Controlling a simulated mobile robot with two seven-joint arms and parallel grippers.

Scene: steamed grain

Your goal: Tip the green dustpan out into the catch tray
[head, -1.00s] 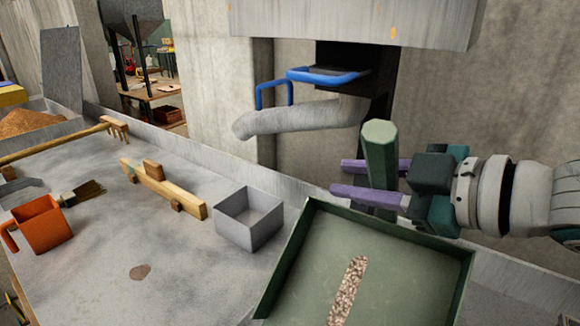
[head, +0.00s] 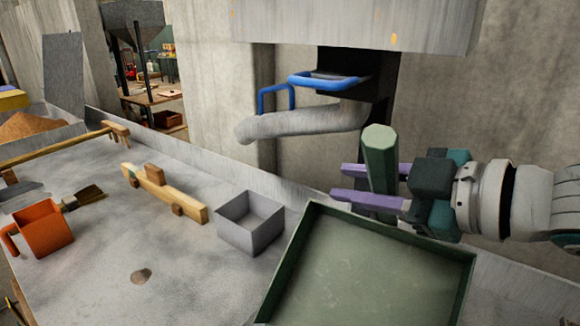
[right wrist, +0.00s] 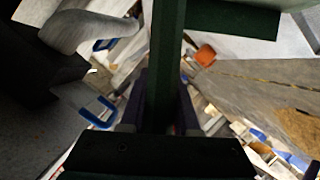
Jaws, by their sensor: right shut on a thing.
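The green dustpan (head: 375,275) fills the lower right of the head view, its lower part cut off by the frame. Its visible floor is bare; whether grain lies in the cut-off part, I cannot tell. My right gripper (head: 352,183) is shut on its thick green handle (head: 380,150), which stands up at the pan's far edge. The handle also shows dark in the right wrist view (right wrist: 165,55). A grey open square box (head: 250,225), possibly the catch tray, sits left of the pan and looks empty inside. My left gripper is not in view.
An orange pot (head: 43,228), a brush (head: 82,197), a wooden tool (head: 165,192) and a long-handled rake (head: 65,146) lie on the grey bench (head: 95,270). A grey spout (head: 300,123) with blue handles (head: 328,81) juts from the wall behind the handle.

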